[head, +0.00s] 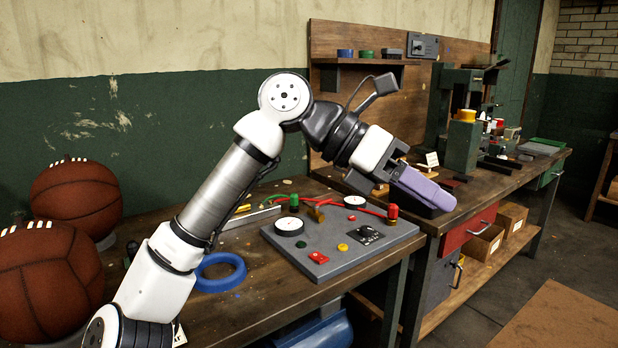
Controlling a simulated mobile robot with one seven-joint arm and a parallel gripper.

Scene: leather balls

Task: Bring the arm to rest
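My arm rises from the lower left, bends at a high elbow and slopes down to the right. A purple block-like thing (424,190) with a dark underside shows directly beyond the gripper. I cannot tell whether the gripper touches it or it lies on the bench behind. The fingertips are too small and dark to tell whether they are open or shut.
Two brown leather balls (76,197) (45,282) sit at the left. A blue ring (220,272) and a grey panel (340,262) with gauges and red cable lie on the bench. Green machinery (462,140) stands on the far bench. Floor at right is partly clear.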

